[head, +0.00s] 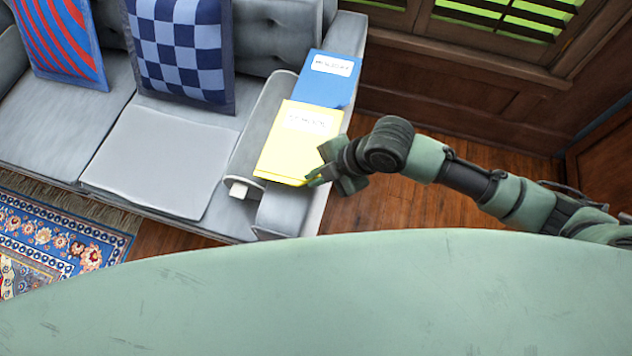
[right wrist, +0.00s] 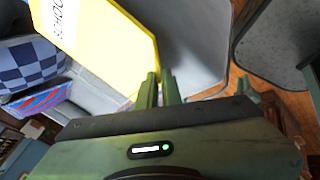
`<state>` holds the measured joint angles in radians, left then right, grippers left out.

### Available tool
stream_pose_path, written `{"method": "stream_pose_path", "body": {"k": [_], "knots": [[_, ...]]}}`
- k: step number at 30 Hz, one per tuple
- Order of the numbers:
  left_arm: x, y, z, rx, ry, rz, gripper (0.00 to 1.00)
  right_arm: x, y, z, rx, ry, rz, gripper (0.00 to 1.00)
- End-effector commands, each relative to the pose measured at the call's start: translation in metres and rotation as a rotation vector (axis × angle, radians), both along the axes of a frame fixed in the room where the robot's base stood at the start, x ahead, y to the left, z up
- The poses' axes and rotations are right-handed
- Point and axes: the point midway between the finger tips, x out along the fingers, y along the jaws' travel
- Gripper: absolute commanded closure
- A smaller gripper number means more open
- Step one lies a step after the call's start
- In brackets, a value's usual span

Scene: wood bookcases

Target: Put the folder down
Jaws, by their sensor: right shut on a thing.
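A yellow folder (head: 296,146) with a white label lies over the sofa's right armrest in the head view. My right gripper (head: 322,176) is at the folder's lower right corner and is shut on it. In the right wrist view the yellow folder (right wrist: 105,40) reaches from the fingertips (right wrist: 158,80) toward the upper left, with part of its label showing. Whether the folder rests on the armrest or hovers just above it, I cannot tell. A blue folder (head: 331,72) with a white label lies behind it on the same armrest. My left gripper is not in view.
The grey sofa (head: 155,160) has a checkered blue cushion (head: 182,50) and a red-and-blue cushion (head: 60,40). A patterned rug (head: 70,245) lies in front. Bare wood floor (head: 375,200) is right of the sofa, below a panelled wall with shuttered windows (head: 510,15).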

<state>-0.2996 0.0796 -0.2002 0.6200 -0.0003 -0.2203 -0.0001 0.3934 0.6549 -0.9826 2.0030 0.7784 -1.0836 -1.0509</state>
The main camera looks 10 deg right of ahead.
Motion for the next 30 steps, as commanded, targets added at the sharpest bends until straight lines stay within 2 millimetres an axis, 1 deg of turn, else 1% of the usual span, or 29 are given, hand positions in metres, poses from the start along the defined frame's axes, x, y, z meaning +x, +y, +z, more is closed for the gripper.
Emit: {"method": "stream_pose_path", "body": {"k": [6,9,14,15,17,26,30], "knots": [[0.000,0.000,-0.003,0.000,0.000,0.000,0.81,-0.001,0.000,-0.032,0.000,0.004,-0.001,1.00],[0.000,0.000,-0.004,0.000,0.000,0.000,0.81,-0.001,0.000,-0.040,-0.002,0.001,0.000,1.00],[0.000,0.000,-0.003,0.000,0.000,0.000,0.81,0.000,0.000,-0.040,-0.002,0.000,0.001,1.00],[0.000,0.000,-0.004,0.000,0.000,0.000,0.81,-0.001,0.000,-0.040,-0.002,0.001,0.000,0.89],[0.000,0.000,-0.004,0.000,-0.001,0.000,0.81,-0.001,0.000,-0.040,-0.002,0.001,0.000,0.72],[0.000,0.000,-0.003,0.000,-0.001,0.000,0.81,0.000,-0.001,-0.039,-0.001,0.000,0.000,0.72],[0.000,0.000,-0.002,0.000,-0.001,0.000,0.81,-0.002,-0.005,-0.031,-0.001,0.000,0.000,0.72]]}}
